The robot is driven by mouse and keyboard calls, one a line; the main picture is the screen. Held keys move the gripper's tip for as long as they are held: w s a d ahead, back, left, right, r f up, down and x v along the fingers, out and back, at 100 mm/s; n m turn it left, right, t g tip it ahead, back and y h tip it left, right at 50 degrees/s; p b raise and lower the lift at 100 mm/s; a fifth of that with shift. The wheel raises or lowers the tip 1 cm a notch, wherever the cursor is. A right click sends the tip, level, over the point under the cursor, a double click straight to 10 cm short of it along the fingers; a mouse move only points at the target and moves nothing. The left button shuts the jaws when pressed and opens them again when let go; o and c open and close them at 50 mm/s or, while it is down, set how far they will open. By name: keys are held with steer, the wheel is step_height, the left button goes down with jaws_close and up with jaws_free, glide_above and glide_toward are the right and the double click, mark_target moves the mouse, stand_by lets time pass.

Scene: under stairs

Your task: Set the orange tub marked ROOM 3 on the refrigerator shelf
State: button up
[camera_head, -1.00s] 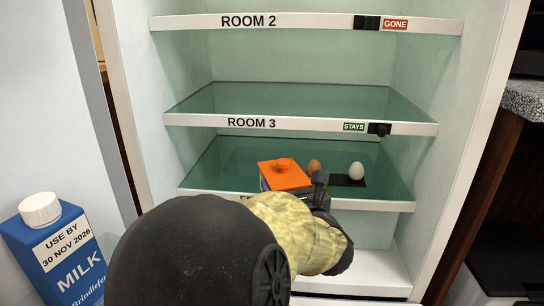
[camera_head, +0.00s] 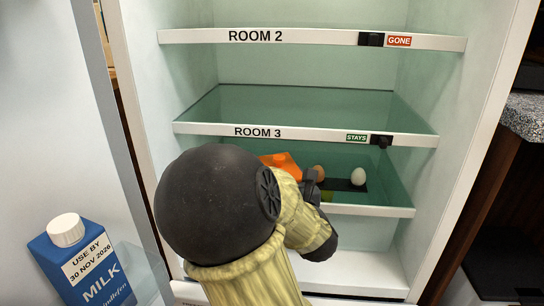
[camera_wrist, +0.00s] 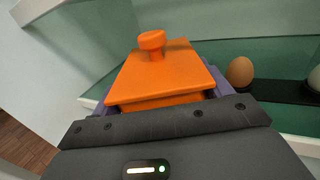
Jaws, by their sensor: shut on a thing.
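The orange tub (camera_head: 281,161) has a square lid with a round knob. In the wrist view the tub (camera_wrist: 165,78) sits between the purple fingers of my gripper (camera_wrist: 165,98), which is shut on it. No ROOM 3 mark shows on the tub itself. The tub is at the level of the lower glass shelf (camera_head: 345,209). I cannot tell whether it touches that shelf. My arm hides most of the tub and my gripper (camera_head: 308,186) in the head view.
A brown egg (camera_head: 319,173) and a pale egg (camera_head: 358,176) sit on a dark strip right of the tub. ROOM 2 shelf (camera_head: 310,38) is higher up. A milk carton (camera_head: 84,264) stands at lower left by the door. The ROOM 3 shelf's glass looks bare.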

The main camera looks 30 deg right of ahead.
steer(key=shift+w+r+p, duration=0.4)
steer(key=shift+r+p, duration=0.15)
steer(key=shift+p, duration=0.45)
steer(key=shift+w+p, duration=0.25)
steer(key=shift+p, duration=0.75)
steer(key=p, duration=0.1)
steer(key=d+f+p, duration=0.1)
steer(key=p, duration=0.1)
steer(key=shift+w+f+p, duration=0.2)
steer(key=shift+f+p, duration=0.1)
steer(key=shift+w+f, duration=0.15)
steer(key=shift+w+d+b, duration=0.2)
steer(key=shift+w+b, duration=0.15)
steer(key=shift+w, duration=0.75)
steer(key=shift+w+d+b, duration=0.25)
steer(key=shift+w+b, duration=0.05)
steer(key=shift+w, duration=0.75)
steer(key=shift+w+d+b, duration=0.2)
steer(key=shift+w+b, duration=0.15)
steer(key=shift+w, duration=0.75)
steer(key=shift+d, duration=0.1)
steer(key=shift+w+d+b, duration=0.15)
steer(key=shift+w+b, duration=0.15)
steer(key=shift+w, duration=0.55)
steer(key=shift+w+d+b, duration=0.15)
steer(key=shift+w+b, duration=0.15)
steer(key=shift+w, duration=0.55)
steer(key=shift+f+b, duration=0.6)
steer(key=shift+f, duration=0.15)
